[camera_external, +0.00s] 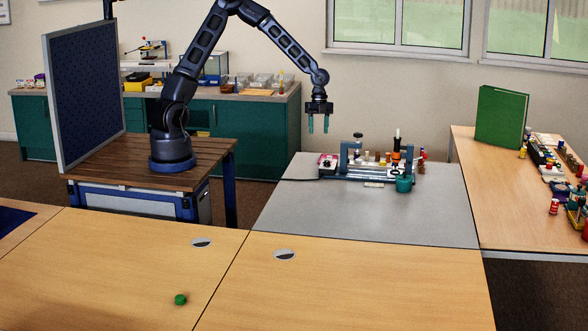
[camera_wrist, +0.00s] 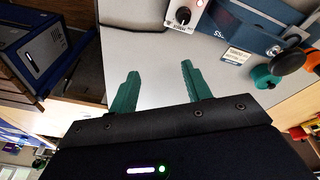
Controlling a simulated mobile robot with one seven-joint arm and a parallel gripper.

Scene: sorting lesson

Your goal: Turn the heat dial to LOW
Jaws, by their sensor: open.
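The heat dial (camera_wrist: 183,15) is a dark round knob on a pale control box, at the top of the wrist view. A pointer mark shows on it, but I cannot read its setting or labels. In the external view the box (camera_external: 328,162) is a small pinkish-white unit at the left end of the apparatus on the grey table. My gripper (camera_external: 318,124) hangs fingers down, above and slightly left of the apparatus, clear of it. In the wrist view its two green fingers (camera_wrist: 160,85) are apart with nothing between them.
A blue-grey apparatus frame (camera_external: 365,172) holding small bottles stands right of the box. A teal pot (camera_external: 403,184) sits at its front. A dark cable runs left from the box. The front of the grey table (camera_external: 345,215) is clear.

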